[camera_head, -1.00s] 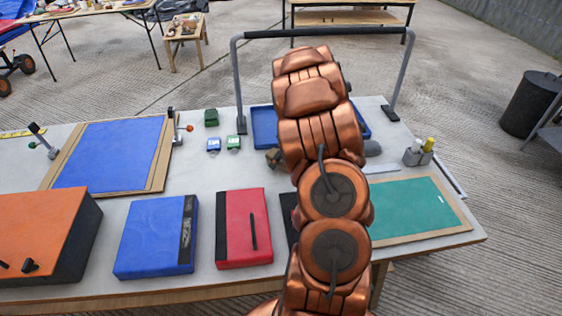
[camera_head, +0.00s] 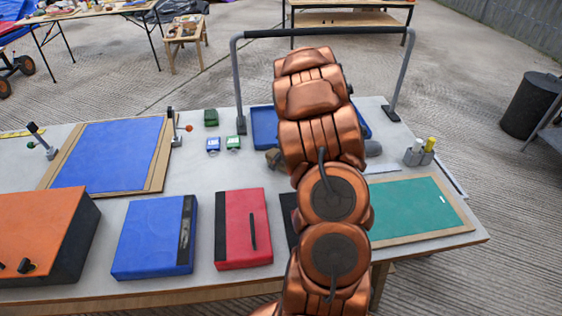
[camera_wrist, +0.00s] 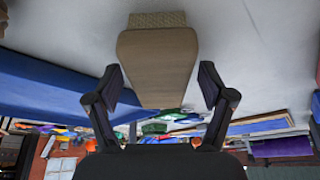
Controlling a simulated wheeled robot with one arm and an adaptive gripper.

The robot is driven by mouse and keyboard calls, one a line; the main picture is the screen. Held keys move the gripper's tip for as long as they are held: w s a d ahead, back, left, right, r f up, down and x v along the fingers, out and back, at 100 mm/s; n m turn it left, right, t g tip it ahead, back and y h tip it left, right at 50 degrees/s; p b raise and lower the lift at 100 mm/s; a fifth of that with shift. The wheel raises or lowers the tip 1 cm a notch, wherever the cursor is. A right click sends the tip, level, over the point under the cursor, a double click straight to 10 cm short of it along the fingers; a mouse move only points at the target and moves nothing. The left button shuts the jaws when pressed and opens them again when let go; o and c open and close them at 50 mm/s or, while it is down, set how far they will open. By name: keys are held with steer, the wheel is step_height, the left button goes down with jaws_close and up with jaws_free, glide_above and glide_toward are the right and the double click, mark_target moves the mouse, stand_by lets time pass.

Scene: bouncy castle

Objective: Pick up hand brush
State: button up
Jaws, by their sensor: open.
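The hand brush (camera_wrist: 157,60) shows in the wrist view as a brown tapered block with a textured, lighter band at its top end. It lies straight ahead of my gripper (camera_wrist: 160,82), whose two dark fingers are spread. The brush appears between the fingertips in the picture, with no clear contact on either side. In the head view my copper arm hides the gripper. A small brown shape (camera_head: 273,158) shows at the arm's left edge and may be part of the brush.
A blue tray (camera_head: 262,128) lies behind the arm; a blue wall (camera_wrist: 50,85) runs close on the left in the wrist view. A grey frame (camera_head: 238,85) arches over the table's back. Blue (camera_head: 155,238) and red (camera_head: 243,230) cases stand in front, a green board (camera_head: 415,208) right.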

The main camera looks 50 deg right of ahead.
steer(key=c, duration=1.4)
steer(key=shift+c, duration=0.2)
steer(key=shift+r, duration=0.1)
steer(key=shift+r+p, duration=0.35)
steer(key=shift+p, duration=0.55)
steer(key=shift+r, duration=0.15)
step_height(320, 180, up, 9)
steer(key=shift+r+b, duration=0.2)
steer(key=shift+b, duration=1)
